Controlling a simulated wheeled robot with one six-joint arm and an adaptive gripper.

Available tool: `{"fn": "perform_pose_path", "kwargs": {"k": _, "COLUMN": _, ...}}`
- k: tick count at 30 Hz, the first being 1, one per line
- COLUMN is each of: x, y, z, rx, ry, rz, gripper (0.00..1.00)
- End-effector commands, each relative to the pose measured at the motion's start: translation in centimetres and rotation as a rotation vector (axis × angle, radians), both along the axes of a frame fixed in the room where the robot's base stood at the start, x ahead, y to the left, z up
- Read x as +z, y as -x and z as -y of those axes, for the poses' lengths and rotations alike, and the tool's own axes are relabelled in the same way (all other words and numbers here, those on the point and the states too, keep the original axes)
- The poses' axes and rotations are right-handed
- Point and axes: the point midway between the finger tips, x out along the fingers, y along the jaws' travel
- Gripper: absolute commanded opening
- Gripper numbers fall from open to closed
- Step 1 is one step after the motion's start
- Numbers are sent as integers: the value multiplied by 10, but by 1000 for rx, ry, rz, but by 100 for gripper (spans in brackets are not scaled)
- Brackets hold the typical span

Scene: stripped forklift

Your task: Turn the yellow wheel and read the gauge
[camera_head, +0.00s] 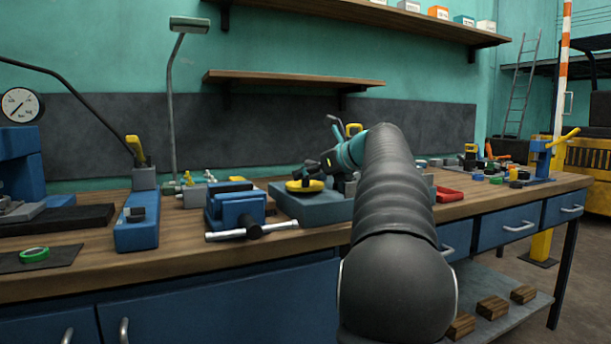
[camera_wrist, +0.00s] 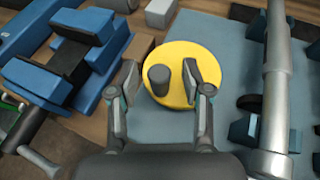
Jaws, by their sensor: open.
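The yellow wheel (camera_head: 305,186) is a flat disc low over a blue-grey base (camera_head: 310,207) on the workbench. In the wrist view the yellow wheel (camera_wrist: 183,60) carries an upright dark grey knob (camera_wrist: 159,80). My gripper (camera_wrist: 161,78) is open above the wheel, with one finger at each side of the knob. I see gaps between knob and fingers; the height of the tips over the disc is unclear. In the head view my gripper (camera_head: 318,168) is just over the wheel, partly hidden by my arm. A round white gauge (camera_head: 20,104) is at the far left; its reading is too small to tell.
A blue vise (camera_head: 237,207) with a grey handle bar stands left of the wheel. In the wrist view a thick grey pipe (camera_wrist: 276,90) rises close at the right. A red part (camera_head: 448,194) and several small tools lie farther right. A lamp (camera_head: 175,100) stands behind.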

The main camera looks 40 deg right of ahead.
Motion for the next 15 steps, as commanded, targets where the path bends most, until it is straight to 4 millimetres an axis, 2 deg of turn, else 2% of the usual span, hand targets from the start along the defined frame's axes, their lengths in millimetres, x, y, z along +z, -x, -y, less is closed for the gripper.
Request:
{"fn": "perform_pose_path", "kwargs": {"k": 5, "x": -3, "y": -10, "z": -2, "rx": -1, "ry": 1, "rz": 1, "gripper": 49}}
{"fn": "perform_pose_path", "kwargs": {"k": 13, "x": -4, "y": -11, "z": -2, "rx": -1, "ry": 1, "rz": 0, "gripper": 49}}
{"fn": "perform_pose_path", "kwargs": {"k": 14, "x": -4, "y": -11, "z": -2, "rx": -1, "ry": 1, "rz": 0, "gripper": 46}}
{"fn": "perform_pose_path", "kwargs": {"k": 15, "x": -4, "y": -11, "z": -2, "rx": -1, "ry": 1, "rz": 0, "gripper": 36}}
